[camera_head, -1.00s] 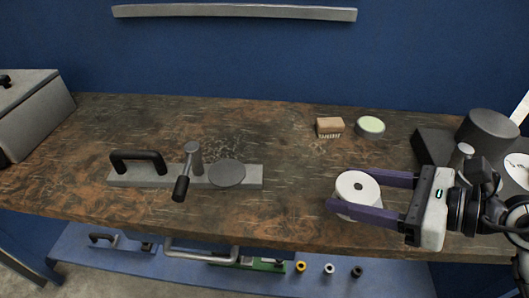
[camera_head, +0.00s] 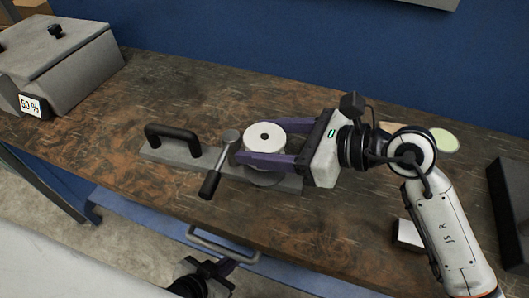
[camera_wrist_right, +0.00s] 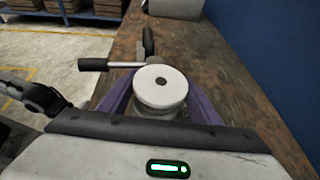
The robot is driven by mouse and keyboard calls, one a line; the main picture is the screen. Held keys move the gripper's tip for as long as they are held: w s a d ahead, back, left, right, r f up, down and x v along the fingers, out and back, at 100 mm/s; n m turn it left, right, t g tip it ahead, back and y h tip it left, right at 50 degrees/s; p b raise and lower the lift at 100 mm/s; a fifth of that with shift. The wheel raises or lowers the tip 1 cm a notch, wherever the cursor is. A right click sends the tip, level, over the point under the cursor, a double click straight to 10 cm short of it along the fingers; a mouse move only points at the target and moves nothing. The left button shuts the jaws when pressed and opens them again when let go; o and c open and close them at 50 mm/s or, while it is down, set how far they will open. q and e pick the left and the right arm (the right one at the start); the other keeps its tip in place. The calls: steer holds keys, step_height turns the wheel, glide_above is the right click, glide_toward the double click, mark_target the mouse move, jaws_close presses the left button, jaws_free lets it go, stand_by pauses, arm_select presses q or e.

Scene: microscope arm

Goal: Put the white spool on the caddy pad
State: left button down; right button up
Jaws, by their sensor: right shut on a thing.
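The white spool (camera_head: 264,136) is upright between the purple fingers of my right gripper (camera_head: 270,146), which is shut on it. In the right wrist view the spool (camera_wrist_right: 160,86) also sits between the fingers. The grey caddy (camera_head: 291,184) is a long bar with a black handle (camera_head: 172,138) and a black-gripped lever (camera_head: 210,184). Its round grey pad (camera_head: 264,180) shows just below the spool, partly hidden by the spool and a finger. The spool is over the pad; I cannot tell whether they touch.
The metal post of the lever (camera_head: 231,136) stands close to the left of the spool. A grey box (camera_head: 58,62) with a 50 % label is at the back left. A pale green round dish (camera_head: 444,140) lies behind my right arm. The wooden bench (camera_head: 165,92) is clear behind the caddy.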

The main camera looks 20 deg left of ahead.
steer(key=shift+f, duration=2)
steer(key=shift+f, duration=0.15)
steer(key=o, duration=1.1)
steer(key=shift+c, duration=0.2)
steer(key=b+v, duration=0.1)
steer(key=v, duration=1.1)
steer(key=shift+b, duration=0.3)
